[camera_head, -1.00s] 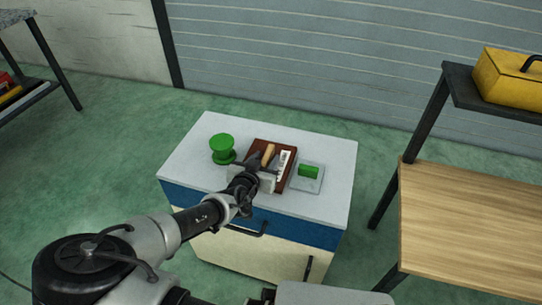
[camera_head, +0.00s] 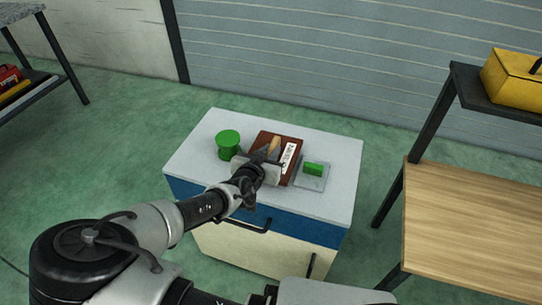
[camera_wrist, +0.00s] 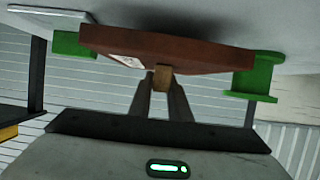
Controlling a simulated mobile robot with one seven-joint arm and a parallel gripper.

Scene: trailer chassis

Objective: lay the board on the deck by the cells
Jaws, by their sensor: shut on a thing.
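The reddish-brown board (camera_head: 291,172) has a white label and a tan grip piece (camera_head: 273,146). My gripper (camera_head: 262,156) is shut on that tan piece. In the wrist view the fingertips (camera_wrist: 162,80) meet the tan block at the board's (camera_wrist: 200,53) near edge. The board is roughly level just over the cabinet's pale top (camera_head: 330,150); I cannot tell whether it touches it. A green spool-shaped piece (camera_head: 228,140) stands left of the board. A green block (camera_head: 313,169) sits on a grey plate (camera_head: 312,184) to its right. I cannot tell which things are the cells or the deck.
A wooden-topped bench (camera_head: 475,220) with a dark upper shelf and a yellow toolbox (camera_head: 515,75) stands at the right. A dark-legged table (camera_head: 65,65) is at the far left. The cabinet top is clear at its front right corner.

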